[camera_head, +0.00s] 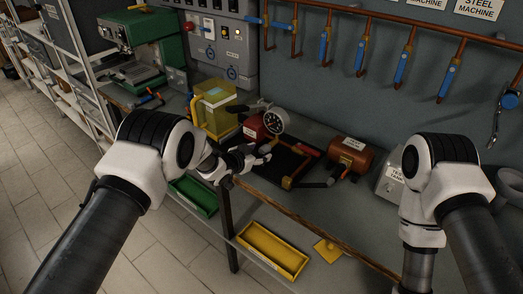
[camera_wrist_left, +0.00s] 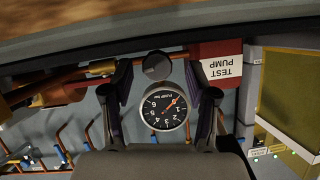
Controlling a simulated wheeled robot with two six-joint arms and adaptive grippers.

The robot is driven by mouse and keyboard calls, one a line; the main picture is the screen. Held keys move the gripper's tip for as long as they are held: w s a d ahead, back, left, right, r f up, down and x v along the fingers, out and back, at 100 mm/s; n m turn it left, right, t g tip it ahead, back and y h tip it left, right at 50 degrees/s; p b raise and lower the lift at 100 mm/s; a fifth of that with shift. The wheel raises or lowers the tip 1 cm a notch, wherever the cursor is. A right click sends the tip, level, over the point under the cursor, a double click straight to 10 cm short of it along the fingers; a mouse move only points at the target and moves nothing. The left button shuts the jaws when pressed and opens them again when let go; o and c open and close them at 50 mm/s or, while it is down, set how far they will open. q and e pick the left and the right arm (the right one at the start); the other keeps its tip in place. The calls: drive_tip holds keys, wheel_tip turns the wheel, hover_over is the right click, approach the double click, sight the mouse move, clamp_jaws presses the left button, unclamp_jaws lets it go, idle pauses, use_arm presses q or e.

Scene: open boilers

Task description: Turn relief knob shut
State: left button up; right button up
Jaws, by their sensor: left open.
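My right gripper is outside the views.
A yellow clear-sided container (camera_head: 214,108) stands left of the pump. A copper boiler (camera_head: 350,155) lies to the right on the bench. A copper pipe with blue-handled valves (camera_head: 400,68) runs along the wall. Green (camera_head: 194,196) and yellow (camera_head: 272,250) trays sit below.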

use_arm(q)
drive_tip(key=shift+w+d, duration=0.5)
drive_tip(key=shift+d, duration=0.15)
drive_tip(key=shift+f, duration=0.1)
drive_tip(key=shift+w+f, duration=0.1)
clamp_jaws()
drive_tip(key=shift+w+a+n+g+h+b, duration=0.15)
drive_tip(key=shift+n+g+h, duration=0.2)
drive_tip(key=shift+n, duration=0.35)
drive_tip(key=shift+a+n+g+h+b, duration=0.15)
drive_tip(key=shift+n+g+h, duration=0.1)
drive_tip(key=shift+n+h, duration=0.35)
drive_tip(key=shift+d, duration=0.1)
unclamp_jaws()
